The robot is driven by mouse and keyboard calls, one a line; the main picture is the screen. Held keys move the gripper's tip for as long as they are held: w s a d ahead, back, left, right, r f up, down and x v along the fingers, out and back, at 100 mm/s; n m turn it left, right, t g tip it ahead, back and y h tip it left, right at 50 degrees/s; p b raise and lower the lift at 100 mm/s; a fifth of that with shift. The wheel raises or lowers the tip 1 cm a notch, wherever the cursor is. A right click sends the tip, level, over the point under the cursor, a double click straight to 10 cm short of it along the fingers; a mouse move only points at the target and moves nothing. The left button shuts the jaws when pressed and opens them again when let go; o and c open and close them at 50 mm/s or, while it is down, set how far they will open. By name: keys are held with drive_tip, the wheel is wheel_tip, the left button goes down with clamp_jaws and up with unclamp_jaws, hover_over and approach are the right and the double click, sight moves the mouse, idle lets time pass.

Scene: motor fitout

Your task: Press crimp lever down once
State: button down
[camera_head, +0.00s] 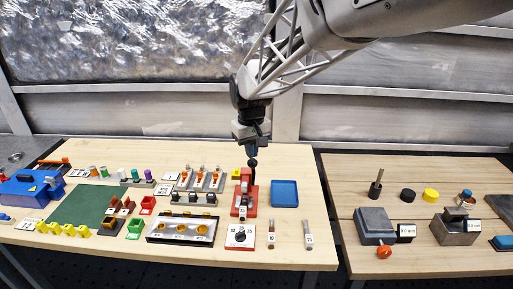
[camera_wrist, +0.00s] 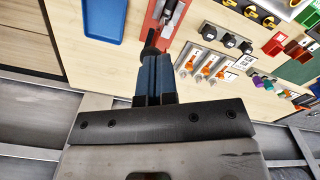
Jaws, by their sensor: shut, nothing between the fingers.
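The red crimp press (camera_head: 237,207) stands on the light wooden table, near the middle of the head view. Its lever ends in a black knob (camera_head: 253,163) that stands up at the back of the press. My gripper (camera_head: 252,153) is shut and empty, pointing down just above the knob. In the wrist view the blue fingers (camera_wrist: 153,65) are together, with the dark knob (camera_wrist: 150,44) just beyond their tips and partly hidden. I cannot tell whether they touch. The red press body also shows in the wrist view (camera_wrist: 150,28).
A blue tray (camera_head: 285,193) lies right of the press. A rack with orange-and-grey terminals (camera_head: 199,180) stands to its left. A white dial plate (camera_head: 239,237) is in front. A second table (camera_head: 410,260) on the right holds grey blocks. Bare table lies in front of the tray.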

drive_tip(key=shift+r, duration=1.1)
drive_tip(key=s+d+r+m+t, duration=0.1)
drive_tip(key=s+d+r+m, duration=0.25)
drive_tip(key=s+d, duration=1.15)
drive_tip(key=s+d+f+m, duration=0.1)
drive_tip(key=s+d, duration=0.3)
drive_tip(key=s, duration=0.4)
drive_tip(key=s+d+f+m+t, duration=0.1)
drive_tip(key=s+d, duration=0.3)
drive_tip(key=s, duration=0.4)
drive_tip(key=shift+s+d+f+m+t, duration=0.3)
drive_tip(key=shift+s+f+m, duration=0.1)
drive_tip(key=shift+f, duration=0.25)
